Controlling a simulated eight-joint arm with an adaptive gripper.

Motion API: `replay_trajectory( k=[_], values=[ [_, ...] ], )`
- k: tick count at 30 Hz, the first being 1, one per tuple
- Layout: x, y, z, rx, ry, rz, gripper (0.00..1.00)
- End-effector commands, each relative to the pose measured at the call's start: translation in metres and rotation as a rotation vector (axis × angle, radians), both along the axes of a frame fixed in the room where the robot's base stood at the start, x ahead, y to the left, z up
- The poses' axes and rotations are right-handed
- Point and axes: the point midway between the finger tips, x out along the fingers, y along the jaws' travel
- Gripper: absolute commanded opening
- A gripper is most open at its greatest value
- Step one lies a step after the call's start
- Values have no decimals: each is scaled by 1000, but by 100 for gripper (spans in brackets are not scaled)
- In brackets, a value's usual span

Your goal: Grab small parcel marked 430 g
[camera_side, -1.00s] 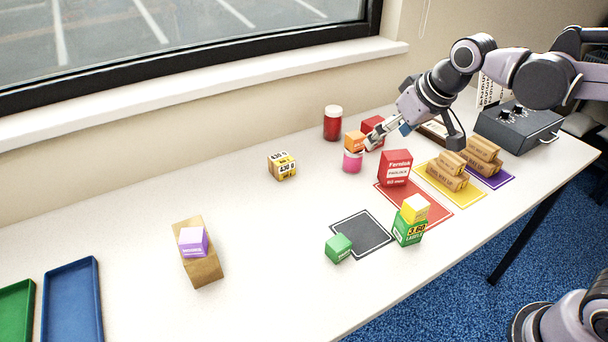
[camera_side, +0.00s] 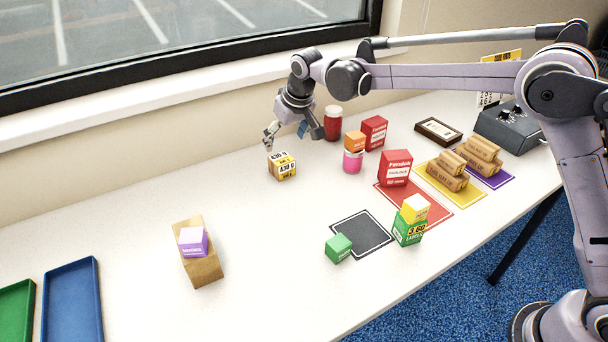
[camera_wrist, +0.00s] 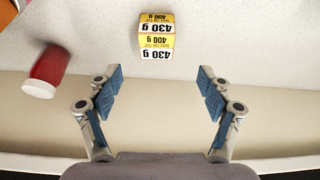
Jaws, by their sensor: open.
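The small parcel marked 430 g (camera_side: 282,166) is a yellow, white and brown box standing alone on the white table near the window wall. In the wrist view the parcel (camera_wrist: 157,37) shows at top centre, with faces reading 430 g and 400 g; I cannot tell if it is one box or two together. My gripper (camera_side: 287,130) is just above the parcel and does not visibly grip it. In the wrist view my gripper (camera_wrist: 160,88) is open and empty, its blue-padded fingers apart, with the parcel beyond the fingertips.
A red jar with a white lid (camera_side: 333,123) stands right of the parcel. A purple box (camera_side: 193,242) on a brown carton (camera_side: 205,270) stands at front left. The table between is clear.

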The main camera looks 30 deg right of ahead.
Motion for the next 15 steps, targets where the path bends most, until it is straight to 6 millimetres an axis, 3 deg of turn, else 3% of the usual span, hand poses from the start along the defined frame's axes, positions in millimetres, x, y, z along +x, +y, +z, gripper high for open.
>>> replay_trajectory(
  k=[9,15],
  values=[
    [16,2,-39,0,1,0,79],
    [22,2,-53,0,1,0,79]
  ],
)
